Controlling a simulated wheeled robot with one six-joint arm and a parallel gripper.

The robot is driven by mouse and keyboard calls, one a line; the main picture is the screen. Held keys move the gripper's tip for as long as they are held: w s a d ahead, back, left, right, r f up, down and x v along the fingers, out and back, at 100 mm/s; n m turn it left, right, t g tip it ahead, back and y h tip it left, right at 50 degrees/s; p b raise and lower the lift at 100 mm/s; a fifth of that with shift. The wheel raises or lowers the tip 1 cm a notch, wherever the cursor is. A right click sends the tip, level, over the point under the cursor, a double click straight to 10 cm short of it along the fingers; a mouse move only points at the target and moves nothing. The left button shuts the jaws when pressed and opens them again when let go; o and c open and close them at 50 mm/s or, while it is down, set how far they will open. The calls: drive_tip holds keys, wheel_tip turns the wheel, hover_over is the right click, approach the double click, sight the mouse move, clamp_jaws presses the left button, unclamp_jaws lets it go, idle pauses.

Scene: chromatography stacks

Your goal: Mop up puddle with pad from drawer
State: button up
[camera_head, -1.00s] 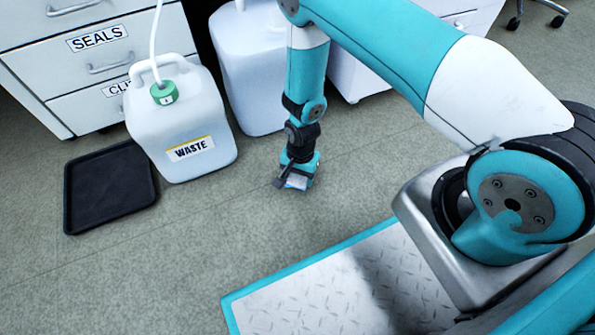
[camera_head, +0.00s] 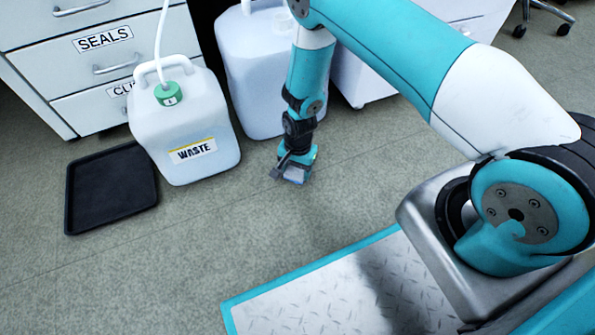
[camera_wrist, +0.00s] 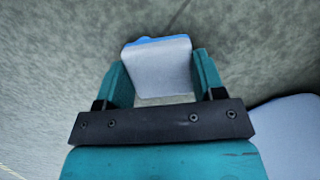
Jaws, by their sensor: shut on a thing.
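My gripper (camera_head: 293,174) is low over the floor in front of the white containers. It is shut on a pad (camera_wrist: 160,68), which is pale with a blue edge at its far side. In the wrist view the pad sits between the two teal fingers of my gripper (camera_wrist: 160,80). In the head view only a small pale and blue part of the pad (camera_head: 294,175) shows under the fingers. I cannot tell whether the pad touches the floor. No puddle can be clearly made out in either view.
A white jug labelled WASTE (camera_head: 185,130) with a green cap and tube stands left of my gripper. A black tray (camera_head: 110,187) lies beside it. A second white container (camera_head: 262,80) stands behind. Drawers labelled SEALS (camera_head: 104,40) are at back left. Grey floor (camera_head: 200,240) in front is open.

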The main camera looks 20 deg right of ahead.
sight(299, 175)
drive_tip(key=shift+d, duration=0.1)
drive_tip(key=shift+s+d+p, duration=0.75)
drive_tip(key=shift+s+d, duration=0.2)
drive_tip(key=shift+a, duration=2.05)
drive_tip(key=shift+d, duration=0.15)
drive_tip(key=shift+d+p, duration=0.45)
drive_tip(key=shift+d, duration=0.45)
wheel_tip(299, 175, up, 7)
drive_tip(key=p, duration=0.6)
